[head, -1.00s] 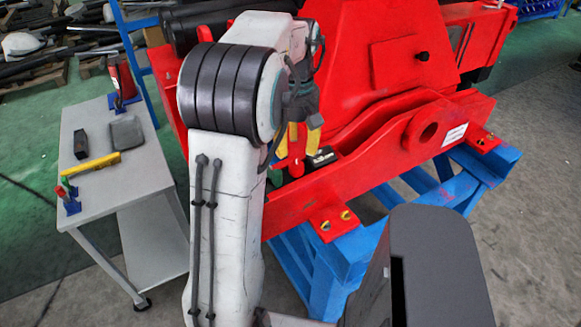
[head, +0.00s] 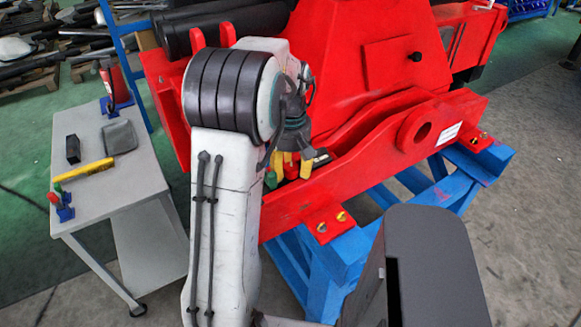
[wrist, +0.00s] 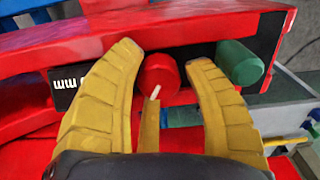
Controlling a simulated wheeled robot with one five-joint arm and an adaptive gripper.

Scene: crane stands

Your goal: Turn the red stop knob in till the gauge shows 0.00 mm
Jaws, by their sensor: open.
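The red stop knob (wrist: 158,75), with a white line on its face, shows in the wrist view between the tips of my two yellow fingers. My gripper (wrist: 163,62) is open around it, with a gap on either side. A green knob (wrist: 238,63) sits just right of the right finger.
A red beam (head: 400,140) on a blue stand (head: 330,265) lies around and behind my gripper. A grey trolley (head: 125,185) at left holds a yellow level (head: 83,170), a dark block (head: 73,150) and small red and green handled items. Grey floor at right is clear.

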